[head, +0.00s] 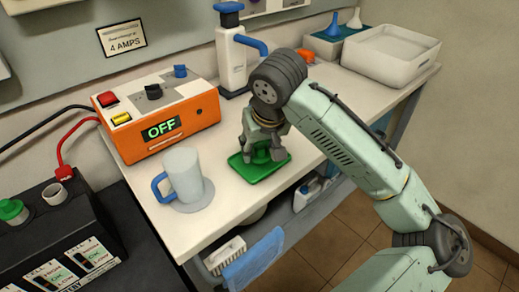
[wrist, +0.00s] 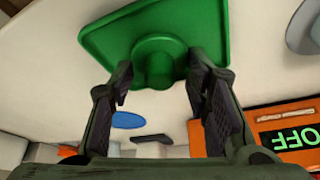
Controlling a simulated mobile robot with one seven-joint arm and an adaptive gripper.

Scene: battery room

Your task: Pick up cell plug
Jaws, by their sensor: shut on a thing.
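The green cell plug (wrist: 154,62) is between my two fingers in the wrist view, over the green tray (wrist: 112,40). In the head view my gripper (head: 263,153) points down over the green tray (head: 246,174) near the front edge of the bench and is shut on the plug, which is largely hidden by the fingers there. I cannot tell whether the plug's base still touches the tray. In the wrist view my gripper (wrist: 161,72) has one finger on each side of the plug. The black battery (head: 70,240) at the lower left has a white open port (head: 55,193) and another green plug (head: 12,211).
A clear jug (head: 187,176) with a blue handle stands left of the tray. Behind it is an orange charger (head: 160,128) reading OFF. A white pump bottle (head: 236,62) stands behind my gripper. A white basin (head: 391,53) sits at the far right.

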